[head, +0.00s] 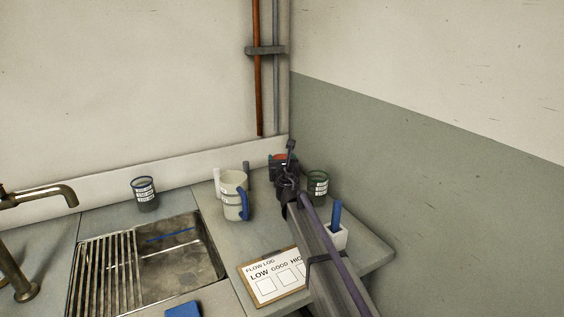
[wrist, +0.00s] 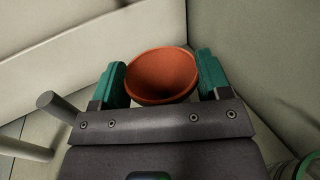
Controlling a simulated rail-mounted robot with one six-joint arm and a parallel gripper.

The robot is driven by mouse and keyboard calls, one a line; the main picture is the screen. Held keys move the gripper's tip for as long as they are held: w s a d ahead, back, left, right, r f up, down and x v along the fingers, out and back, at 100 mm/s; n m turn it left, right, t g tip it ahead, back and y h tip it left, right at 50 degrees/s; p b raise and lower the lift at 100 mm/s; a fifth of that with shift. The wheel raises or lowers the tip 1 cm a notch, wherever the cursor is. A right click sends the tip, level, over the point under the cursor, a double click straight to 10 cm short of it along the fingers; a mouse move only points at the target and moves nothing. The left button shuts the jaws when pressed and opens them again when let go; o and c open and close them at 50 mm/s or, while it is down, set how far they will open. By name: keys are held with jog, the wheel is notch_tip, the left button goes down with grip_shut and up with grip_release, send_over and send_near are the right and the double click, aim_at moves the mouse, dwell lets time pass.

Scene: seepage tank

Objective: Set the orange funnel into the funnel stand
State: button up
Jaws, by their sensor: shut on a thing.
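The orange funnel (wrist: 162,72) is between the two green finger pads of my gripper (wrist: 161,82) in the wrist view, its wide mouth facing the camera. My gripper is shut on it. In the head view a sliver of the funnel (head: 281,156) shows at my gripper, near the back corner of the counter, mostly covered by my arm. A dark grey upright post (head: 246,174) stands left of my gripper; a grey cylinder (wrist: 58,106) also shows left of the gripper in the wrist view. I cannot tell whether this belongs to the funnel stand. The funnel's spout is hidden.
A cream jug (head: 232,191) with a blue handle stands left of my arm. A green-rimmed container (head: 317,186) is close on the right, and a white holder (head: 336,238) in front of it. A flow-log board (head: 268,284) lies at the front. Walls close the back corner.

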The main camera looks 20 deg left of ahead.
jog(key=shift+f+b, duration=0.8)
jog(key=shift+f, duration=0.1)
jog(key=o, duration=1.1)
jog(key=shift+r, duration=0.1)
jog(key=shift+c, duration=0.2)
jog(key=v, duration=1.1)
jog(key=shift+w, duration=0.1)
jog(key=shift+r, duration=0.1)
